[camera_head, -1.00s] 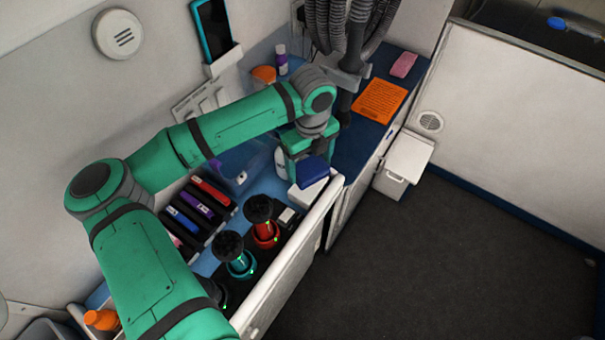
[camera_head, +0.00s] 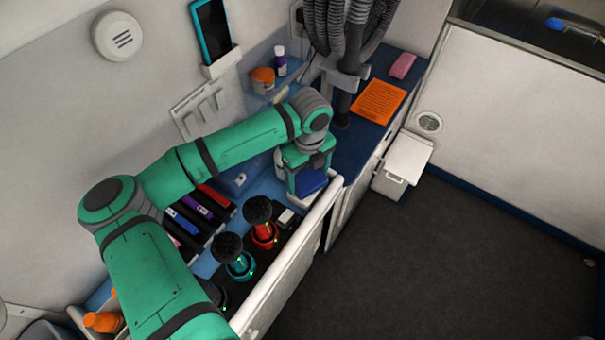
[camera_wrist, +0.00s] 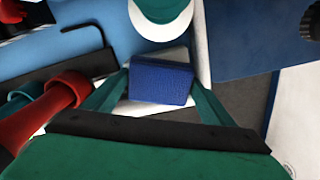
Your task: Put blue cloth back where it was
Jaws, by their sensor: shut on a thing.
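The folded blue cloth (camera_head: 311,183) is at the far end of the open drawer, near the counter. My gripper (camera_head: 308,179) points down around it, and the wrist view shows the cloth (camera_wrist: 162,83) between the two green fingers (camera_wrist: 160,80). The gripper is shut on the cloth. A white box (camera_wrist: 126,108) shows directly beneath the cloth in the wrist view. I cannot tell whether the cloth touches it. My fingers and wrist hide part of the cloth in the head view.
Red (camera_head: 264,233) and teal (camera_head: 240,262) round-topped tools stand upright in the drawer. The drawer's white front wall (camera_head: 290,262) runs close beside the gripper. A hose bundle hangs behind.

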